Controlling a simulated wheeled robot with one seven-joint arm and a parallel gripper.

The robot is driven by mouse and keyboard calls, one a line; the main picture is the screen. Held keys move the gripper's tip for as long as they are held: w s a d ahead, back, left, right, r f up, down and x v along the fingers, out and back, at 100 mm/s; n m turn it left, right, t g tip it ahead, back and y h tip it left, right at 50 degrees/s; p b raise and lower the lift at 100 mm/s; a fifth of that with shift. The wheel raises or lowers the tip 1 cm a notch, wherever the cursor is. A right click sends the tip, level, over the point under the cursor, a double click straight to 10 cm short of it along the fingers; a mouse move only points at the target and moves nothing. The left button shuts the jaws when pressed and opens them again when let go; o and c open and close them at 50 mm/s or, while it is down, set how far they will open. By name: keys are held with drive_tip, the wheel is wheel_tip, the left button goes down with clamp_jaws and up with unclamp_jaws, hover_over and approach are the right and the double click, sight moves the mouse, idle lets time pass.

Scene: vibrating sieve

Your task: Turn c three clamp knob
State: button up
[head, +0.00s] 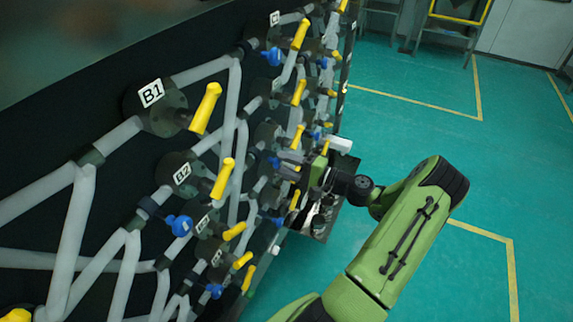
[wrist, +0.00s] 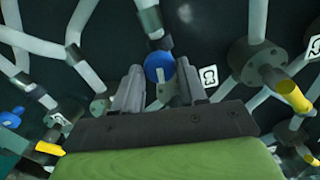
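A blue knob (wrist: 158,67) shows in the wrist view at upper centre, on a dark fitting of the pipe panel. A white label (wrist: 208,76) beside it seems to read C3, turned sideways. My gripper (wrist: 160,72) has its two grey fingers apart, one on each side of the blue knob in the picture. I see small gaps and cannot tell whether they touch it or how deep they reach. In the head view my gripper (head: 292,156) is close to the panel, and the knob between its fingers is not clearly visible.
Yellow handles (head: 205,108) stick out of the panel around the arm. One yellow handle (wrist: 286,88) is right of the gripper in the wrist view, another yellow handle (wrist: 48,149) lower left. Grey pipes (head: 70,230) cross the panel. Green floor (head: 430,110) at right is open.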

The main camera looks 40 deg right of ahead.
drive_tip(key=o, duration=0.3)
drive_tip(key=shift+s, duration=0.1)
drive_tip(key=b+v, duration=0.1)
drive_tip(key=v, duration=1.4)
drive_tip(key=shift+s+d, duration=0.1)
drive_tip(key=shift+s, duration=0.2)
